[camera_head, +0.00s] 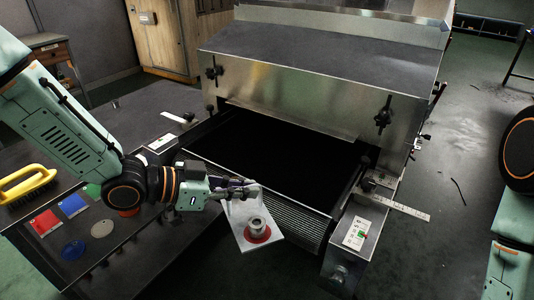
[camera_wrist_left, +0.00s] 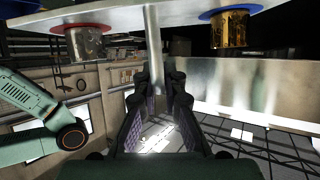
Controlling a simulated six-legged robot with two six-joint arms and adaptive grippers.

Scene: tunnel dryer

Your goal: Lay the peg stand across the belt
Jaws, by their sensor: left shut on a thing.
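The peg stand, a pale plate (camera_head: 239,230), hangs tilted in front of the belt's near end. A metal cup on a red ring (camera_head: 257,228) sits on it in the head view. My left gripper (camera_head: 245,190) is shut on the stand. The left wrist view shows the stand's plate (camera_wrist_left: 120,14) overhead, with red-ringed and blue-ringed cups, and its stem (camera_wrist_left: 151,45) between my fingers (camera_wrist_left: 160,95). The black belt (camera_head: 270,150) runs into the dryer; nothing lies on its visible part. My right gripper is out of view.
The steel dryer hood (camera_head: 300,75) stands over the belt. A control box (camera_head: 355,237) is at the belt's near right corner. On the left bench are a yellow brush (camera_head: 27,184), a red card (camera_head: 44,222), a blue card (camera_head: 73,205) and round discs (camera_head: 103,228).

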